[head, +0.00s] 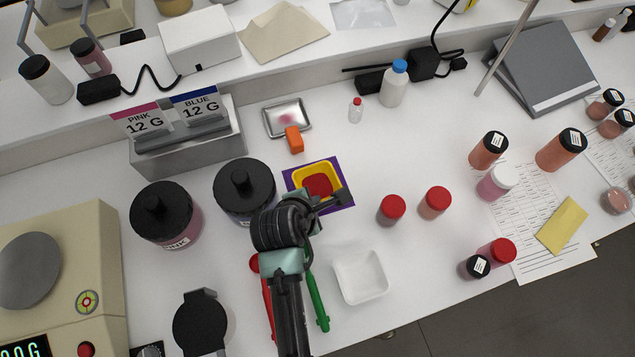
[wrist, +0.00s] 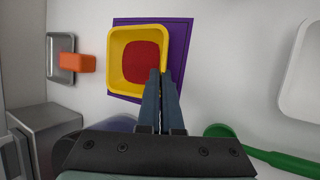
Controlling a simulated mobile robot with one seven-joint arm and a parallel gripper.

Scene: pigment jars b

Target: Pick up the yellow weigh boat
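The yellow weigh boat (head: 299,174) holds red powder and is over a purple mat (head: 341,163) at the middle of the bench. In the wrist view the yellow weigh boat (wrist: 117,45) overlaps the left edge of the purple mat (wrist: 184,38); I cannot tell whether it is raised. My gripper (head: 334,200) is at the boat's near right corner. In the wrist view my gripper (wrist: 161,74) has its fingers close together across the boat's right wall, one inside and one outside. It looks shut on that wall.
An orange block (head: 294,139) leans by a metal tray (head: 281,118) behind the boat. Black-lidded jars (head: 244,190) stand left. A white weigh boat (head: 360,275) and green spoon (head: 318,298) lie in front. Red-capped jars (head: 391,210) stand right.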

